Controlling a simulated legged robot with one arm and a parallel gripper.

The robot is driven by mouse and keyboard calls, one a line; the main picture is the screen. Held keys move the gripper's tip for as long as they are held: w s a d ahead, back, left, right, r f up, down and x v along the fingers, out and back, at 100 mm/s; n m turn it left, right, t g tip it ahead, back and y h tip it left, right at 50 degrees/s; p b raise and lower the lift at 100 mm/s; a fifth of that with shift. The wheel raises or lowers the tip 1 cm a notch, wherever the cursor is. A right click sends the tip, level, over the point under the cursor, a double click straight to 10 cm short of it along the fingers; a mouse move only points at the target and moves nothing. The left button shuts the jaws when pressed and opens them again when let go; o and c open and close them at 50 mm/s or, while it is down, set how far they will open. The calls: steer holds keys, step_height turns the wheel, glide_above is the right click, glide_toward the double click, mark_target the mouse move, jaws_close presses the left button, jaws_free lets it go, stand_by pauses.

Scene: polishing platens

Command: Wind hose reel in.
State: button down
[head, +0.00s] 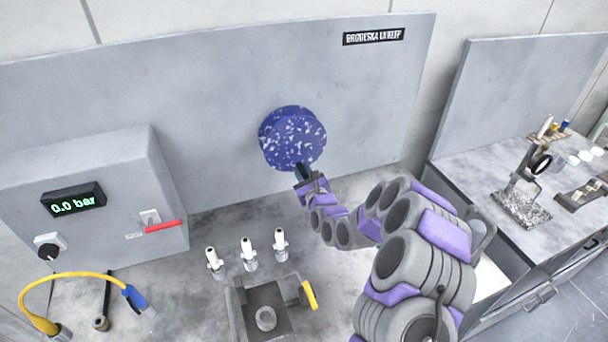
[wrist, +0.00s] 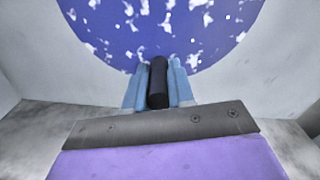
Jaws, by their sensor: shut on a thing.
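The hose reel is a blue, white-speckled round disc (head: 290,135) mounted on the grey back panel. It fills the top of the wrist view (wrist: 150,25). A black handle (wrist: 158,80) stands out near the disc's lower edge. My gripper (head: 303,172) is at the lower edge of the disc. In the wrist view my gripper (wrist: 158,88) has its two light-blue fingers on either side of the black handle, shut on it. No hose shows on the reel, and the handle is mostly hidden by my gripper in the head view.
A grey box (head: 95,200) with a "0.0 bar" display (head: 74,203), black knob and red lever (head: 163,227) stands at left. A yellow hose (head: 60,280) lies before it.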

steer(key=shift+f, duration=0.15)
steer(key=c, duration=1)
jaws_free()
steer(key=shift+a, duration=0.1)
steer(key=shift+o, duration=0.2)
steer(key=p+v, duration=1.1)
steer(key=v, duration=0.6)
steer(key=shift+s, duration=0.1)
